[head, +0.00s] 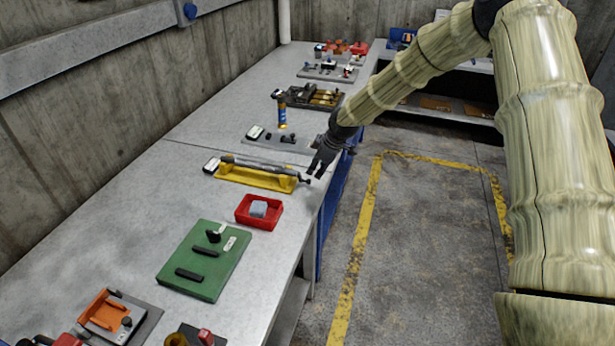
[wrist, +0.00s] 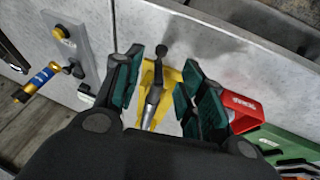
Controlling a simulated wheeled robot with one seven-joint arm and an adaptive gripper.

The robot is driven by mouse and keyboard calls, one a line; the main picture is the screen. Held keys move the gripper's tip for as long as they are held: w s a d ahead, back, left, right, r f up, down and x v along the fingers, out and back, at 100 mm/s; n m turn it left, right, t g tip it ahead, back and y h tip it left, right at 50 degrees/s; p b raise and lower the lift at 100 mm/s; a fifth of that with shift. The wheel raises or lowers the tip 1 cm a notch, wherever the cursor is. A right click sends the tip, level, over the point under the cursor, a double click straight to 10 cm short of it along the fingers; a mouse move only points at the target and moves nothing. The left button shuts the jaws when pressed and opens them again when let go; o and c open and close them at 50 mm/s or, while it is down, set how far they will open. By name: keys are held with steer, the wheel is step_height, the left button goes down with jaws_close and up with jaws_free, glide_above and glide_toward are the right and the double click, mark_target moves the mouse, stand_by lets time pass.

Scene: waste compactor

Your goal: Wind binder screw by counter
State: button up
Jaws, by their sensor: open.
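The binder screw (head: 245,164) is a long grey rod lying along a yellow base (head: 255,180) on the bench. A small white box with a dark face, which may be the counter (head: 212,166), sits at its left end. My gripper (head: 316,172) is at the right end of the rod, near the bench edge. In the wrist view my gripper (wrist: 163,72) is open, with green pads on both sides of the rod's dark knobbed end (wrist: 161,51). I cannot tell whether the pads touch it. The yellow base (wrist: 168,78) shows between the fingers; the counter is hidden there.
A red tray (head: 247,222) with a pale block and a green board (head: 195,285) lie nearer on the bench. A blue-and-gold cylinder (head: 282,113) stands beyond, with a grey fixture plate (head: 305,145). Open floor lies right of the bench.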

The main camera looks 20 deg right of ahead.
mark_target(310, 180)
steer(key=p+x, duration=0.2)
steer(key=x, duration=0.4)
steer(key=shift+w+d+f, duration=0.1)
steer(key=shift+w, duration=0.05)
steer(key=shift+f, duration=0.3)
steer(key=shift+f+p, duration=0.15)
steer(key=shift+p, duration=0.2)
steer(key=shift+f, duration=0.25)
steer(key=shift+x, duration=0.75)
steer(key=shift+r, duration=0.25)
steer(key=shift+f, duration=0.15)
jaws_close()
